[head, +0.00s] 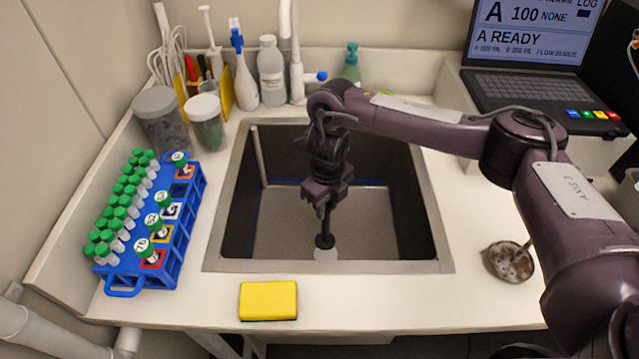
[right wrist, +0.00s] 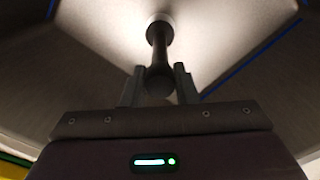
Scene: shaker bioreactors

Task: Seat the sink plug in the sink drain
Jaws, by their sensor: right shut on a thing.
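The sink (head: 290,205) is a dark-walled basin with a grey metal rim, set in the white counter. My right gripper (head: 326,212) reaches down into it, shut on the dark sink plug (head: 325,241). In the right wrist view, my right gripper (right wrist: 160,85) has a finger on each side of the plug's dark handle (right wrist: 158,55). The plug's wider end (right wrist: 160,28) points away toward the basin floor. A pale round spot (head: 326,254) shows just below the plug in the head view. Whether the plug touches the floor or sits in the drain, I cannot tell. My left gripper is not in view.
A yellow sponge (head: 268,300) lies on the front counter. A blue tube rack (head: 180,230) and two jars stand left. Bottles and the white faucet (head: 296,85) stand behind the sink. A small brown-stained bowl (head: 508,262) and a laptop (head: 530,90) are at right.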

